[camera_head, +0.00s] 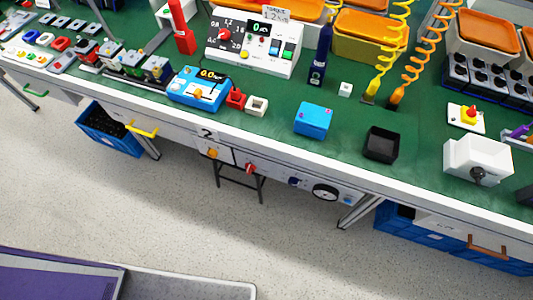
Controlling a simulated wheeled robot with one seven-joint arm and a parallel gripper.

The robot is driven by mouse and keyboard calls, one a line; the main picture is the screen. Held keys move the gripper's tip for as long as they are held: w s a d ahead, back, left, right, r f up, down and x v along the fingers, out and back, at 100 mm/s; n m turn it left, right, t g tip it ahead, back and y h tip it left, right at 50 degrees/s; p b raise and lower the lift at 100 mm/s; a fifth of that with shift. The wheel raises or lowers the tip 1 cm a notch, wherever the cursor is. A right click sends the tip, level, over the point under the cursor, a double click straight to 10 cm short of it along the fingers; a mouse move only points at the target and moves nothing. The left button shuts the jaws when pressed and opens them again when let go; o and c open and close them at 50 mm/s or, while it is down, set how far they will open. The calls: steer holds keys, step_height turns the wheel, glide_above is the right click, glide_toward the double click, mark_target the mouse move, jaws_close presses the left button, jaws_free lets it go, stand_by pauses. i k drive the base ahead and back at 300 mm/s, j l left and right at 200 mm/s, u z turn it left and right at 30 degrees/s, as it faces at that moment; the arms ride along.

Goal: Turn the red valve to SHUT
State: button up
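A small red handle (250,168) sits on a white panel under the front edge of the bench, near the middle; it looks like a valve, but its labels are too small to read. I cannot tell its setting. A red round knob (224,34) also sits on a white instrument box with a dial scale and a green display, at the back of the bench. My gripper is not in view, and nothing touches either red control.
An orange knob (212,153) is left of the red handle, and a black round dial (324,191) is to its right. The green bench top (270,150) holds a blue meter (198,90), a blue box (313,120) and a black bin (381,144). The floor (210,225) in front is clear.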

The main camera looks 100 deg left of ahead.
mark_target(250, 168)
steer(key=u, duration=0.4)
steer(key=k+u, duration=0.1)
steer(key=u, duration=0.25)
steer(key=k+j+u, duration=0.1)
steer(key=u, duration=0.7)
steer(key=k+l+u, duration=0.25)
steer(key=u, duration=0.2)
steer(key=l, duration=1.1)
